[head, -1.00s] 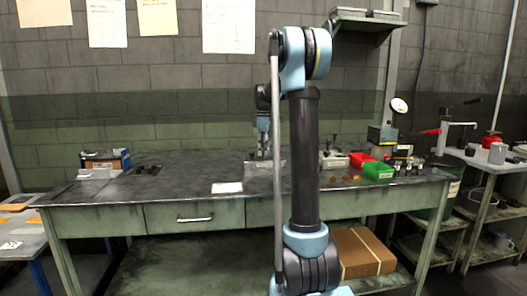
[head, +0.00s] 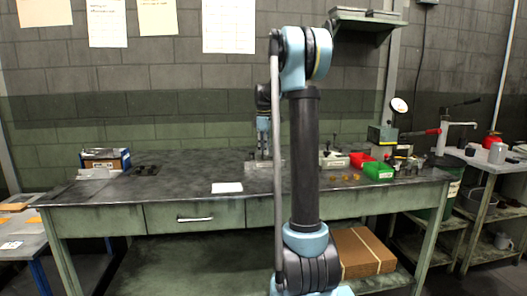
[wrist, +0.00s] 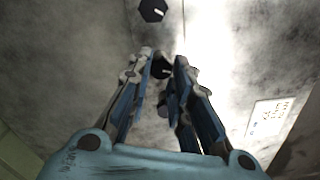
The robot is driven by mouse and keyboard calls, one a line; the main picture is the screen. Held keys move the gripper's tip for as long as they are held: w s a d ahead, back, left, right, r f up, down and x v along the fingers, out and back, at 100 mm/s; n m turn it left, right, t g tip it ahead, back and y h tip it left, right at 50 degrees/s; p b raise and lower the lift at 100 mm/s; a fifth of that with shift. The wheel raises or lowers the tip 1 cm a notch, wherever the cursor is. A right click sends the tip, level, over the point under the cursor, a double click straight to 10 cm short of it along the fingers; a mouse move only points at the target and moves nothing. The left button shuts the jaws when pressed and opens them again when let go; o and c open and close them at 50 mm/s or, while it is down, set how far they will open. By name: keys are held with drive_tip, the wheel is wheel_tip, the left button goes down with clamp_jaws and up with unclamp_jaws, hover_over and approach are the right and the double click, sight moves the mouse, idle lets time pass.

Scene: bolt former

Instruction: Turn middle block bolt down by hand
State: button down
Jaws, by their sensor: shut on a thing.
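My gripper (wrist: 165,72) reaches down in the wrist view, its two blue fingers close together at the tips. It is shut on a black hex bolt head (wrist: 162,67), which I take for the middle block bolt; the fingers hide part of it. Another black hex bolt head (wrist: 152,10) stands apart at the top edge. A dark round shape sits behind the right finger, too hidden to name. In the head view my gripper (head: 263,152) points down at a small grey metal block (head: 252,168) on the bench. My arm hides part of the block.
A red bin (head: 359,160), a green bin (head: 378,171) and a press (head: 383,134) stand to the right. A blue box (head: 106,158) is at the far left.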

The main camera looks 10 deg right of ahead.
drive_tip(key=m, duration=0.4)
drive_tip(key=shift+w+d, duration=0.1)
drive_tip(key=shift+w, duration=0.1)
drive_tip(key=m, duration=0.8)
drive_tip(key=shift+d, duration=0.15)
drive_tip(key=m, duration=0.8)
drive_tip(key=shift+d+m, duration=0.15)
drive_tip(key=shift+m, duration=0.15)
drive_tip(key=m, duration=0.3)
drive_tip(key=shift+m, duration=0.4)
drive_tip(key=m, duration=0.4)
drive_tip(key=shift+s, duration=0.1)
drive_tip(key=shift+s+m, duration=0.1)
drive_tip(key=shift+m, duration=2)
